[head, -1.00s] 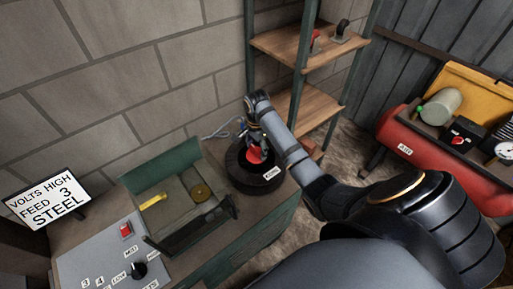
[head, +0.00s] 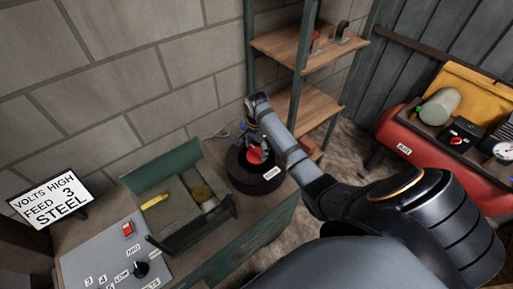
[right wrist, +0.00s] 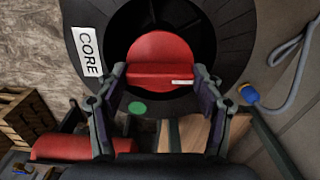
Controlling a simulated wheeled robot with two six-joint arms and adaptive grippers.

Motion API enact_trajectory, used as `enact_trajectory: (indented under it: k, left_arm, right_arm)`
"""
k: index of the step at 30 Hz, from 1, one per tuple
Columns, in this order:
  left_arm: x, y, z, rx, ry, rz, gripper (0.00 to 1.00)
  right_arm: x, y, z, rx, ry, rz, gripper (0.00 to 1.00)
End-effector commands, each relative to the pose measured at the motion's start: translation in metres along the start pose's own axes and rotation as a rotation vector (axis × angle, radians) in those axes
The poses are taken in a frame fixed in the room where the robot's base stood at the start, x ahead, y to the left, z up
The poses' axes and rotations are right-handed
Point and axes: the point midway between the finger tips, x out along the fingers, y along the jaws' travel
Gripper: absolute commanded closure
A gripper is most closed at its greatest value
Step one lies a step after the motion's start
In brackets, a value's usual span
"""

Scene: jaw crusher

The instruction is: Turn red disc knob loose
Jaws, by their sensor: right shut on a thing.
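The red disc knob (head: 255,155) sits in the middle of a black round wire spool labelled CORE (head: 237,179) on the workbench. In the right wrist view the red knob (right wrist: 160,52) has a raised bar across it. My right gripper (right wrist: 160,78) has a finger on each side of that bar and is shut on it. In the head view my right gripper (head: 252,138) reaches down onto the knob from above and partly hides it. My left gripper does not show.
A control panel (head: 110,262) and a sign (head: 50,200) are further left. Wooden shelves (head: 300,50) rise behind; a red air tank (head: 410,150) is right.

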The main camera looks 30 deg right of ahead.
Motion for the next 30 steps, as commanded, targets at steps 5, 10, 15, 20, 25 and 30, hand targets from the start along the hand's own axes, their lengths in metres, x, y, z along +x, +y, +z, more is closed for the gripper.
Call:
enact_trajectory:
  k: [5, 10, 15, 20, 25, 30]
  left_arm:
    - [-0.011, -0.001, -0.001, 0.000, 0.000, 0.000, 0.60]
    - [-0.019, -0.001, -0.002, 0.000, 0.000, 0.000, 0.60]
    - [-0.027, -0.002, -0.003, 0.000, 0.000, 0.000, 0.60]
    - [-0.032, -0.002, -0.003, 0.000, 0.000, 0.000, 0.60]
    - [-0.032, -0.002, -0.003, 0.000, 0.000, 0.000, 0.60]
    - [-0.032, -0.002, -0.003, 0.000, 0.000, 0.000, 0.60]
  right_arm:
    - [0.002, 0.004, 0.002, -0.082, -0.007, 0.013, 0.64]
    - [0.002, 0.004, 0.002, -0.166, -0.007, 0.013, 0.64]
    - [0.002, 0.004, 0.002, -0.253, -0.007, 0.013, 0.64]
    - [0.003, 0.004, 0.002, -0.325, -0.008, 0.013, 0.64]
    - [0.004, 0.004, 0.002, -0.349, -0.008, 0.012, 0.64]
    - [0.004, 0.004, 0.002, -0.348, -0.008, 0.012, 0.64]
